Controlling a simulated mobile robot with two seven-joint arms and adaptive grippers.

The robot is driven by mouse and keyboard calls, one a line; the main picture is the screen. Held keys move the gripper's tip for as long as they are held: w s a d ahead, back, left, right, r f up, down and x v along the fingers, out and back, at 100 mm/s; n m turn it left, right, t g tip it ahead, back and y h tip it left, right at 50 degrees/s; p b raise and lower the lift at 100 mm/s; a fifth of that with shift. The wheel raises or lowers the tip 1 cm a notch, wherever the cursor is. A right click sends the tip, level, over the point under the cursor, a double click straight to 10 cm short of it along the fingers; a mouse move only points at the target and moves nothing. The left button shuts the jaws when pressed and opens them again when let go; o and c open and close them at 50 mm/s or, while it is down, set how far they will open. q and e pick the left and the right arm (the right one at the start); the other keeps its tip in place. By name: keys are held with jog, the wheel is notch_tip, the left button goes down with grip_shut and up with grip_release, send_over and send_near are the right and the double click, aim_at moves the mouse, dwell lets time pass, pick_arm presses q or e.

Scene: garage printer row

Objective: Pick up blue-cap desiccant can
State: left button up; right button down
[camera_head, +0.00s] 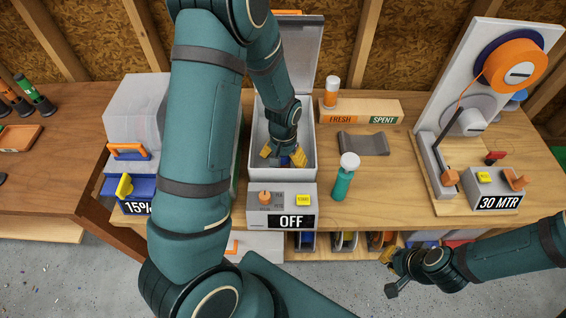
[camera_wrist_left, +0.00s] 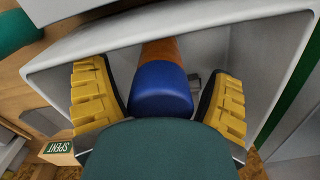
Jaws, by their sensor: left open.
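The blue-cap desiccant can has a blue cap (camera_wrist_left: 160,88) and an orange-brown body. It is inside the open grey dryer box (camera_head: 307,150). My left gripper (camera_head: 284,156) reaches down into that box. In the left wrist view its two yellow-padded fingers stand open on either side of the blue cap, with gaps visible. The wrist hides the near part of the can, and in the head view the gripper covers most of it. My right gripper (camera_head: 391,272) is open and empty, low in front of the bench, away from the can.
The box lid (camera_head: 296,50) stands raised behind. A green can with a white cap (camera_head: 344,180) stands right of the box. A grey cradle (camera_head: 363,144) and a spool stand (camera_head: 458,110) are farther right.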

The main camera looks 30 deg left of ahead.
pick_arm(q)
jog(key=c, duration=1.3)
jog(key=shift+c, duration=0.3)
